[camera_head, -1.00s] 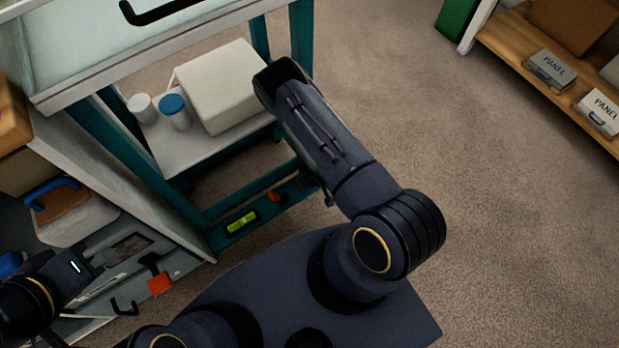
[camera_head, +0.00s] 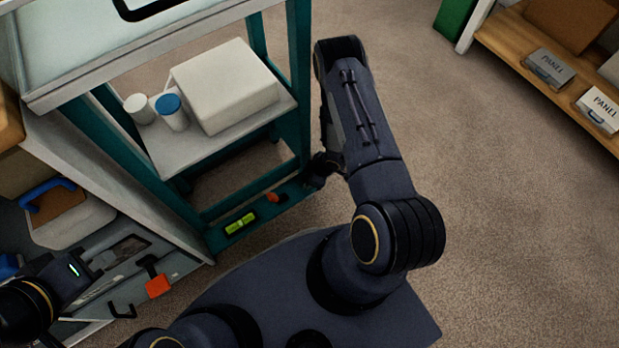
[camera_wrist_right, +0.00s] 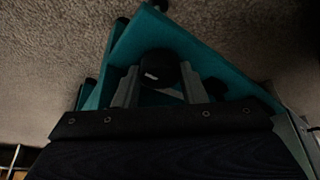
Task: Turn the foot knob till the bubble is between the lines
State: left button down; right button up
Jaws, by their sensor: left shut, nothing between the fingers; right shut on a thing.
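A level with a yellow-green vial (camera_head: 240,223) sits on the low crossbar of the teal stand (camera_head: 215,210). The bubble is too small to read against the lines. The black foot knob (camera_wrist_right: 158,68) shows in the right wrist view at the teal frame's corner. My right gripper (camera_wrist_right: 160,88) is shut on it, with a grey finger on each side. In the head view my right arm hides most of that hand, at the stand's near right foot.
The stand's shelf bears a white box (camera_head: 228,85), a white jar (camera_head: 139,108) and a blue-lidded jar (camera_head: 172,111). A small orange-red piece (camera_head: 272,197) is on the crossbar. An orange-ended tool (camera_head: 158,286) lies at lower left. Carpet (camera_head: 480,210) is clear at right.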

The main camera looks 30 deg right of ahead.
jog(key=shift+n, duration=0.4)
jog(key=o, duration=1)
jog(key=p+v, duration=0.3)
jog(key=v, duration=0.4)
jog(key=shift+d+r, duration=0.2)
jog(key=shift+r, duration=0.15)
